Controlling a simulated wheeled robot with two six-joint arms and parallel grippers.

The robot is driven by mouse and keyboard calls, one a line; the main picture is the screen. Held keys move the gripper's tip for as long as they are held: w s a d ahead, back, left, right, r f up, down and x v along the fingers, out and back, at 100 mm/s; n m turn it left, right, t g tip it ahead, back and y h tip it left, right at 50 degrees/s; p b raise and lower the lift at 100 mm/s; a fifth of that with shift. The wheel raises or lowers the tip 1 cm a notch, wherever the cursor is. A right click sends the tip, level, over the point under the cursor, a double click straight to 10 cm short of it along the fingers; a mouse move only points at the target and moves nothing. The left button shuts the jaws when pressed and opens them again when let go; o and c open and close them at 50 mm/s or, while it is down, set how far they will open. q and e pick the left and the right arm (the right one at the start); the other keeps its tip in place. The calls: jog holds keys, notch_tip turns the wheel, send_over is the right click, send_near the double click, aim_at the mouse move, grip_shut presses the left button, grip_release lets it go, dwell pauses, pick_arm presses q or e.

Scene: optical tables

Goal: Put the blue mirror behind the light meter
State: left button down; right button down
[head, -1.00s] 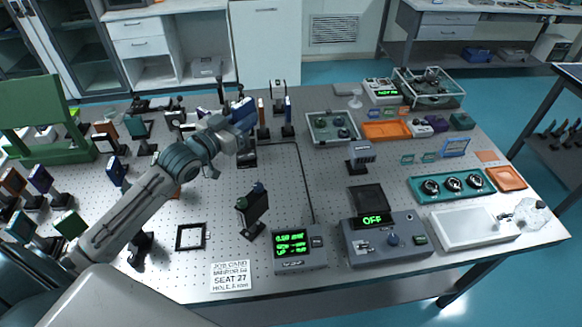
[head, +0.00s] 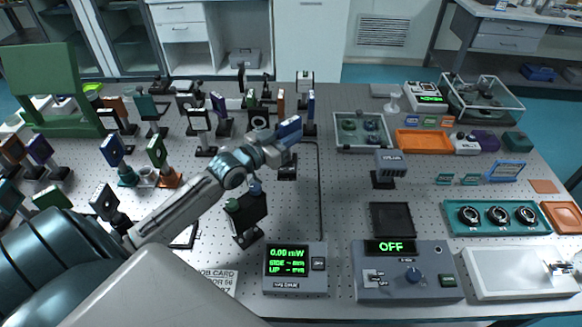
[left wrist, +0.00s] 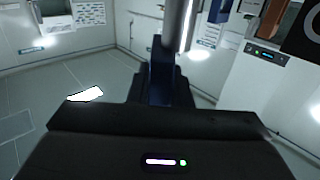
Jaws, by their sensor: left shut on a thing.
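My left gripper (head: 284,146) is shut on the blue mirror (head: 289,127), over the middle of the table. A dark base (head: 287,169) shows just below the gripper and seems to belong to the mirror; I cannot tell whether it touches the table. In the left wrist view a dark blue upright piece (left wrist: 160,75) stands between the fingers. The grey box with the green mW display (head: 295,268), which I take for the light meter, sits at the front edge and reads 0.00 mW. The mirror is farther back than this box. My right gripper is not in view.
A black mount with two knobs (head: 246,217) stands left of the meter box. A grey device on a post (head: 389,165) stands to the right. A control box reading OFF (head: 407,271) is beside the meter. Several mounted optics crowd the left and back. A thin black line crosses the perforated table.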

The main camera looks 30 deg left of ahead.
pick_arm(q)
notch_tip(320, 180, down, 3)
jog(key=shift+s+r+b, duration=0.1)
jog(key=shift+s+b, duration=0.05)
jog(key=shift+b, duration=0.3)
jog(key=shift+f+b, duration=1.05)
jog(key=shift+f, duration=0.95)
jog(key=shift+f, duration=0.15)
jog(key=c, duration=1.3)
grip_release()
